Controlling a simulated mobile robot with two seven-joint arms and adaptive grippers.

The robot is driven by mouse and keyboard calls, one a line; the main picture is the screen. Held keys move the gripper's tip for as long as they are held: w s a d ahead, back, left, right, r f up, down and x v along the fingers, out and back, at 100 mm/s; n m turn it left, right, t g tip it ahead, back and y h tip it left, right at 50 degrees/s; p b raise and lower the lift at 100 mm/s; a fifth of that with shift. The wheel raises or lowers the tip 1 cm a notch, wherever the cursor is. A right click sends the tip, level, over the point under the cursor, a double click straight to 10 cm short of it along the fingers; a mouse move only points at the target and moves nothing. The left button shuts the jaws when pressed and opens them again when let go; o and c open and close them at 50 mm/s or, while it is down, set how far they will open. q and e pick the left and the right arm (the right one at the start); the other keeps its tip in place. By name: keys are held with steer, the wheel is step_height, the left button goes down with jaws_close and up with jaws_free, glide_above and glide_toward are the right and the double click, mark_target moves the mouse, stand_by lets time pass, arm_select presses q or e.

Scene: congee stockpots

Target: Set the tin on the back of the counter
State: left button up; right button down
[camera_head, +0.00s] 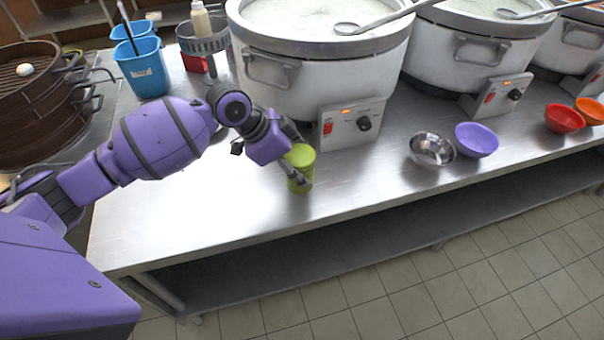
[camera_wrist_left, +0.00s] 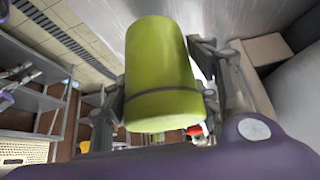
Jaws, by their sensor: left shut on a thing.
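The tin is a yellow-green cylinder (camera_head: 299,170) near the front of the steel counter (camera_head: 190,215), in front of the first stockpot. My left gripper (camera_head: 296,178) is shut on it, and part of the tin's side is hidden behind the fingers. In the left wrist view the tin (camera_wrist_left: 160,75) fills the middle, with a finger of my left gripper (camera_wrist_left: 160,100) on each side. I cannot tell whether the tin's base touches the counter. My right gripper is not in view.
White stockpots of congee (camera_head: 300,75) line the back, the first with a control box (camera_head: 350,124). A steel bowl (camera_head: 432,149) and a purple bowl (camera_head: 476,139) stand to the right. Blue buckets (camera_head: 145,68), a wire basket (camera_head: 205,42) and steamers (camera_head: 40,110) are at the left.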

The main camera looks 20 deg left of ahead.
arm_select(q)
steer(key=shift+w+d+f, duration=0.1)
steer(key=shift+w+f, duration=0.1)
steer(key=shift+w, duration=0.05)
steer(key=shift+w+f, duration=0.2)
steer(key=shift+f, duration=1.5)
steer(key=shift+f, duration=0.1)
steer(key=o, duration=1.4)
steer(key=shift+o, duration=0.2)
steer(key=shift+f, duration=0.1)
steer(key=shift+r, duration=0.25)
steer(key=v, duration=1.1)
steer(key=shift+s+r, duration=0.25)
steer(key=shift+r, duration=0.05)
